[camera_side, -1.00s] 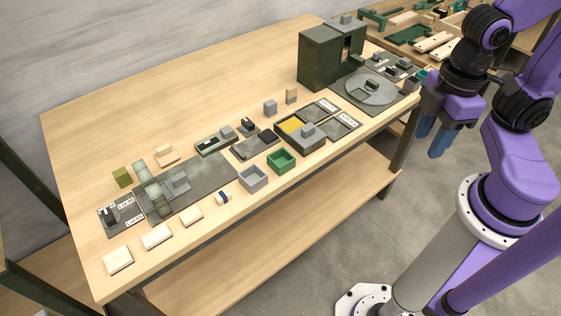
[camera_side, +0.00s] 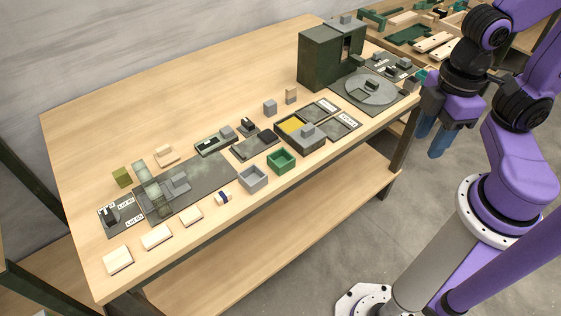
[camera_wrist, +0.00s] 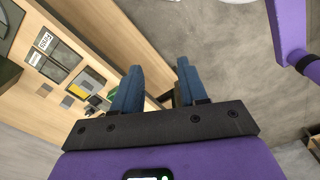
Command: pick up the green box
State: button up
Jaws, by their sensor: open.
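The green box (camera_side: 281,160) is a small open-topped box near the front edge of the table, right of a grey open box (camera_side: 253,178). My gripper (camera_side: 434,142) hangs off the table's front right side, well away from the green box, with its blue fingers pointing down. The fingers are apart and nothing is between them. In the wrist view my gripper (camera_wrist: 160,80) is over the floor and the table edge, and a bit of green (camera_wrist: 113,93) shows beside the left finger, mostly hidden by it.
The wooden table (camera_side: 150,100) holds a dark green cabinet (camera_side: 322,60), a round grey turntable (camera_side: 370,91), a divided tray with a yellow bottom (camera_side: 291,124), a dark mat (camera_side: 210,180) and several small blocks. The back left of the table is clear.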

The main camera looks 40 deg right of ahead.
jog(key=o, duration=0.9)
jog(key=m, duration=3.1)
send_over(284, 156)
jog(key=s+a, duration=0.1)
jog(key=a, duration=0.1)
notch_tip(284, 156, down, 18)
jog(key=shift+s+d, duration=0.15)
jog(key=shift+s+d+f, duration=0.1)
jog(key=shift+s+f, duration=0.05)
jog(key=shift+f, duration=2.8)
